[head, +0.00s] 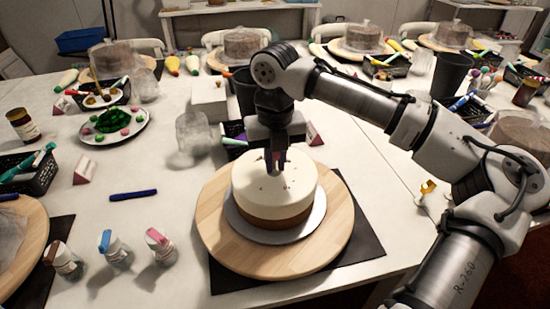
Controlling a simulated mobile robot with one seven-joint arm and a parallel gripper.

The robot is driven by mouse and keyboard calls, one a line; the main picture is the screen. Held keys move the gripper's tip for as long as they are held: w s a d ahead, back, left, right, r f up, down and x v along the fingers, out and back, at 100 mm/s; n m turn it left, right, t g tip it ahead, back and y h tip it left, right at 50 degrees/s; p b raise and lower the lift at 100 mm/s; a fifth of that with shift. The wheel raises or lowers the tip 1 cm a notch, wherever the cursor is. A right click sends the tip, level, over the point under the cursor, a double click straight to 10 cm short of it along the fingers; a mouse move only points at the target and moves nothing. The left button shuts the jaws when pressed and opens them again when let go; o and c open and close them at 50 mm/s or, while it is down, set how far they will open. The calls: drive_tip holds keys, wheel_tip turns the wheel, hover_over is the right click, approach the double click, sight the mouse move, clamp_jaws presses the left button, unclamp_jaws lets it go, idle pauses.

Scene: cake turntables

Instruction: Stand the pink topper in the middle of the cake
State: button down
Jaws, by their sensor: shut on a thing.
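The cake (262,208), white on top with a brown lower band, stands on a silver board (243,229) on a round wooden turntable (220,252). A few small dark and reddish bits lie on its top. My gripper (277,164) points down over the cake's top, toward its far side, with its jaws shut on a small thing. A little pinkish purple shows between the fingers, which I take for the pink topper (276,157). The fingers hide most of it. I cannot tell whether it touches the cake.
A dark mat (362,245) lies under the turntable. A clear jar (193,135) and a white box (209,98) stand behind. A yellow piece (428,187) is at right.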

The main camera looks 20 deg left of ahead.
drive_tip(key=c, duration=1.4)
unclamp_jaws()
drive_tip(key=shift+c, duration=0.2)
wheel_tip(320, 180, up, 12)
drive_tip(key=shift+r, duration=0.15)
